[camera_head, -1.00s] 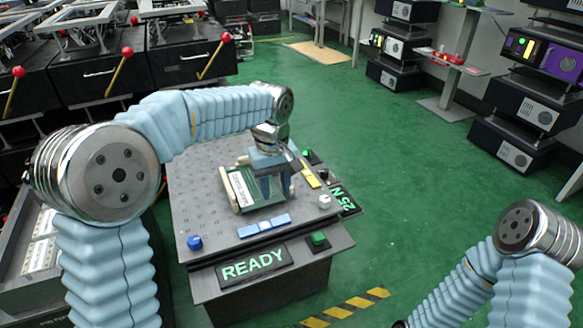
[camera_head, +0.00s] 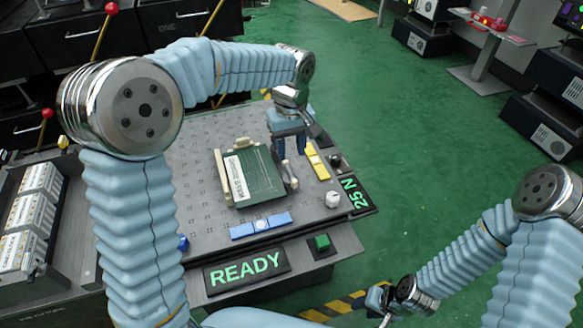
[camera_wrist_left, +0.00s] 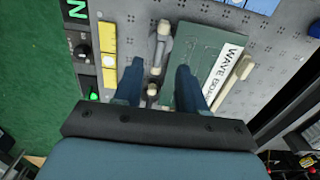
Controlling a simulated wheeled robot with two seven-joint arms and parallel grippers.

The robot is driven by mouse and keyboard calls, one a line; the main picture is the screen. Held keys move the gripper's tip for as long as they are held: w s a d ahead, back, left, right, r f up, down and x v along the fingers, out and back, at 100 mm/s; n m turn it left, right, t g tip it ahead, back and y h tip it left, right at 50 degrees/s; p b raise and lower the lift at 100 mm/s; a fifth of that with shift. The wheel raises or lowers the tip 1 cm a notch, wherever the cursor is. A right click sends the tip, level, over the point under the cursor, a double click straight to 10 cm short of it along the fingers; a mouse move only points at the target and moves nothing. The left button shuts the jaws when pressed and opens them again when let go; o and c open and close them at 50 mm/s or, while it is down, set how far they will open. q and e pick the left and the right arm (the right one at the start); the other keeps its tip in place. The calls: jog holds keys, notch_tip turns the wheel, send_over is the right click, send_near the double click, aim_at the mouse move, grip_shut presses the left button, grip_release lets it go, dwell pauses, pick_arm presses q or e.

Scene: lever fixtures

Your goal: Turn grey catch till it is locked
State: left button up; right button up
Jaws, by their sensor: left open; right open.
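A green board (camera_head: 258,178) with a white label lies on the grey perforated panel. A grey catch with a cream lever (camera_head: 290,175) stands at its right edge; in the left wrist view this catch (camera_wrist_left: 161,45) lies beside the board (camera_wrist_left: 205,60). My left gripper (camera_head: 290,148) is open just behind the catch, fingers pointing down. In the left wrist view its two fingers (camera_wrist_left: 158,72) stand apart on either side of the catch's line, not closed on it. My right gripper (camera_head: 380,302) is low at the bottom right, away from the panel.
A cream bar (camera_head: 223,178) lies along the board's left edge. A yellow block (camera_head: 317,162), white knob (camera_head: 332,199), blue strip (camera_head: 261,225) and green button (camera_head: 321,242) surround it. Displays read READY (camera_head: 245,268) and 25 N (camera_head: 355,193).

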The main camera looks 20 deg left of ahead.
aim_at(291, 173)
pick_arm(q)
notch_tip(291, 173, down, 8)
jog(key=shift+r+b, duration=0.25)
jog(key=shift+b, duration=0.05)
grip_shut()
